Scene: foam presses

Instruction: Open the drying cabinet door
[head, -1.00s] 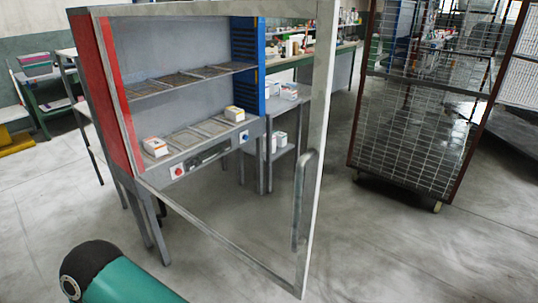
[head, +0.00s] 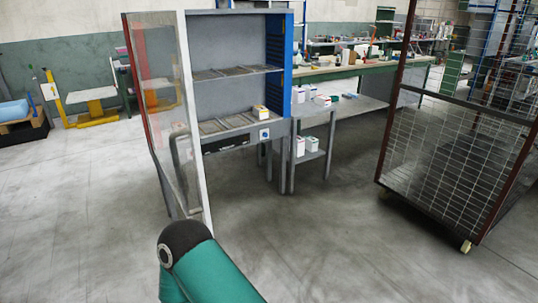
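The door's vertical grey handle (head: 180,172) is on the free edge, facing me. A teal and black link of my arm shows at the bottom, below the door. Neither gripper is in view, and no contact with the handle shows.
A wheeled wire-mesh cage (head: 450,150) stands at the right. A green workbench (head: 375,68) and a low grey table (head: 345,108) with small boxes are right of the cabinet. The floor (head: 310,235) between the cabinet and the cage is clear.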

